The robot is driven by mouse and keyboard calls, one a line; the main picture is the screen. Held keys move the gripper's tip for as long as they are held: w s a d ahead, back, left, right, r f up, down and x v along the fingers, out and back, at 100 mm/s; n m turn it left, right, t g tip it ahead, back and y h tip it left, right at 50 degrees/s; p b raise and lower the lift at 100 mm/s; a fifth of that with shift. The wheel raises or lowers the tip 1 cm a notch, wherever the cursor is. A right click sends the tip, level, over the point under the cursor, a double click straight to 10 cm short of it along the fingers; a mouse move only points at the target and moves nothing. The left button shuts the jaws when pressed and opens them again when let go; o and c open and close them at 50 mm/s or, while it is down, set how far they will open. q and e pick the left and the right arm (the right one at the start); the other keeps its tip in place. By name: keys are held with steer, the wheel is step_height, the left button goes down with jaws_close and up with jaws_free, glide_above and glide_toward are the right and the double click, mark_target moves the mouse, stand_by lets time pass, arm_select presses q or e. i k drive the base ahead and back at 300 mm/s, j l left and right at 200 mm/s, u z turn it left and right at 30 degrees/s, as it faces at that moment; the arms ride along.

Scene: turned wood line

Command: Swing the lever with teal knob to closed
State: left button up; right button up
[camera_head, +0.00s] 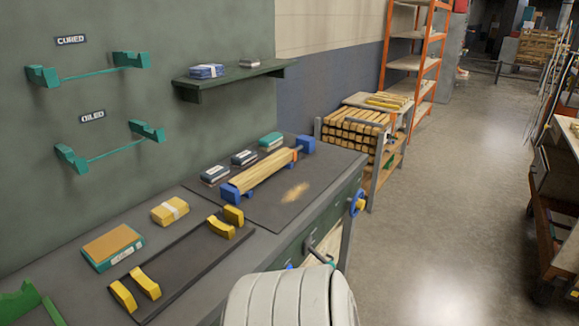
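A grey lever (317,250) sits on the green front face of the workbench, at the bottom middle of the head view. It slants down to the right, and a small green-teal part shows at its lower end, just above a white rounded part of my own body. That part hides what lies below, so I cannot tell the knob's full shape or whether the lever stands open or closed. Neither of my grippers shows in this view.
The workbench (215,268) carries a yellow-cradle rack (180,262), a wooden blank (262,172) between blue holders, and several small boxes. A blue handwheel (357,203) sticks out at its right end. The floor (440,240) to the right is clear.

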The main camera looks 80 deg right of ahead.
mark_target(320, 257)
steer(key=z, duration=3.05)
